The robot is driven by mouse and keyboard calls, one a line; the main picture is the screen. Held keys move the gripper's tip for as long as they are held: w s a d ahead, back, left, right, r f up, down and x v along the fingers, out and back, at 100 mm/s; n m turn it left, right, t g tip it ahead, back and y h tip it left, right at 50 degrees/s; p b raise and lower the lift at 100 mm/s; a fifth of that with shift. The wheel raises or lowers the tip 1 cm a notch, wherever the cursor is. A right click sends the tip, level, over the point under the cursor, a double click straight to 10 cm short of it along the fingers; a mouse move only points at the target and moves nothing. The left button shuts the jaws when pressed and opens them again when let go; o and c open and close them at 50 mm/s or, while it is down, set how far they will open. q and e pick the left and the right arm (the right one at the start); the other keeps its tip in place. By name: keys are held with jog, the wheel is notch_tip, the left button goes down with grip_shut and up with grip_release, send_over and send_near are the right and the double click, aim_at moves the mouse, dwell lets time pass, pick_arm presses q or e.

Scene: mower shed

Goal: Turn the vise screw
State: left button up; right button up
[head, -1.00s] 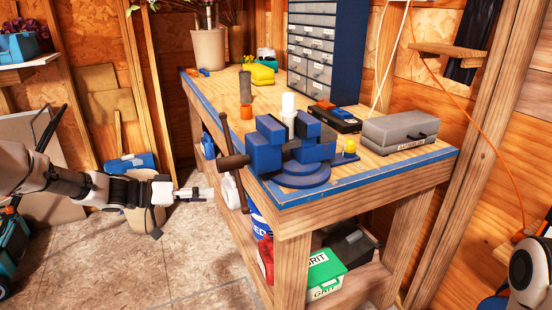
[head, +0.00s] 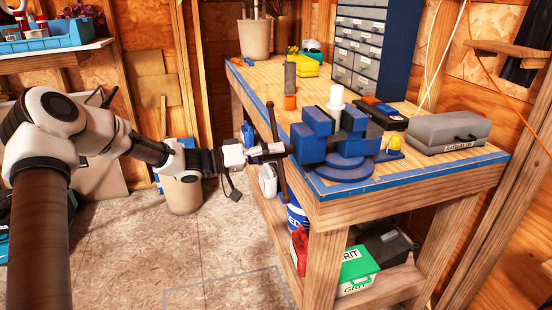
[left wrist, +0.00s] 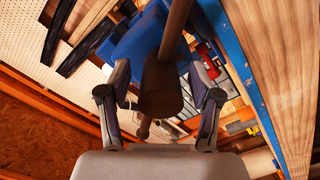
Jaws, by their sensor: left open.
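The blue vise (head: 308,147) stands on the near corner of the workbench, with a white cylinder (head: 336,97) upright between its jaws. Its dark brown screw handle (head: 273,122) is a long bar, near upright and slightly tilted, on the vise's left side. My left gripper (head: 268,151) is at the screw's hub, its fingers partly hidden there. In the left wrist view, the open fingers (left wrist: 160,92) stand on either side of the brown hub and bar (left wrist: 162,78), with gaps visible. Contact cannot be told. My right gripper is out of view.
On the wooden bench (head: 262,82) stand a grey case (head: 446,132), a black box (head: 386,116), a yellow item (head: 396,141) and a drawer cabinet (head: 398,40). The floor in front is clear.

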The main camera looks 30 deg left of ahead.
pick_arm(q)
jog(key=shift+w+d, duration=0.3)
jog(key=shift+c, duration=0.3)
jog(key=c, duration=1.1)
jog(key=shift+r, duration=0.1)
